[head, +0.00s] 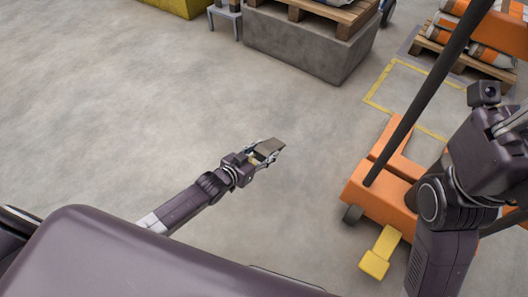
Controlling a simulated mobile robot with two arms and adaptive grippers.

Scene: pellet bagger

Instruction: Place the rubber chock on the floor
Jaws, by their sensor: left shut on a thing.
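My left gripper (264,152) is out in front over the bare concrete floor (130,110), near the middle of the head view. It is shut on the rubber chock (270,144), a small dark grey-brown block at the fingertips. Part of the chock is hidden by the fingers. The chock looks held above the floor, but its height is hard to tell. My right arm is at the right edge of the view, and its gripper cannot be made out.
An orange pallet truck (378,203) with a black handle stands at right, with a yellow block (380,253) by it. A grey plinth (305,45) bears a wooden pallet at the back. Yellow lines mark the floor at back right. Floor left of my gripper is clear.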

